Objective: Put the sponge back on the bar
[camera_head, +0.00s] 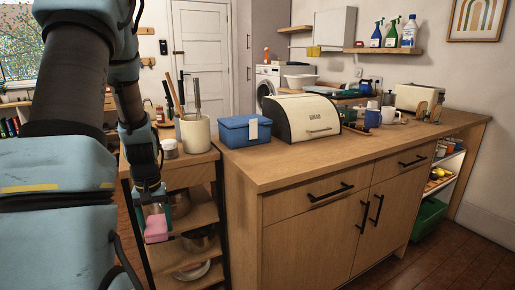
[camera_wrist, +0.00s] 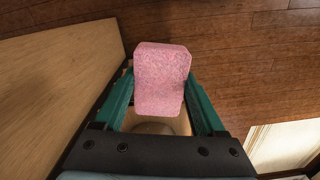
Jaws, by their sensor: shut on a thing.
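A pink sponge (camera_wrist: 161,82) is held between the two green fingers of my gripper (camera_wrist: 164,95) in the wrist view. In the head view the sponge (camera_head: 156,229) hangs below my gripper (camera_head: 152,207), in front of the shelves of a small wooden trolley. My gripper is shut on it, pointing down, with wooden floor beneath in the wrist view. I cannot tell for sure which thing in view is the bar.
The trolley (camera_head: 188,177) carries a utensil crock (camera_head: 194,133) and bowls on lower shelves. The counter (camera_head: 300,165) to its right holds a blue box (camera_head: 245,131) and a bread bin (camera_head: 303,117). A wall shelf (camera_head: 384,50) with spray bottles is far back.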

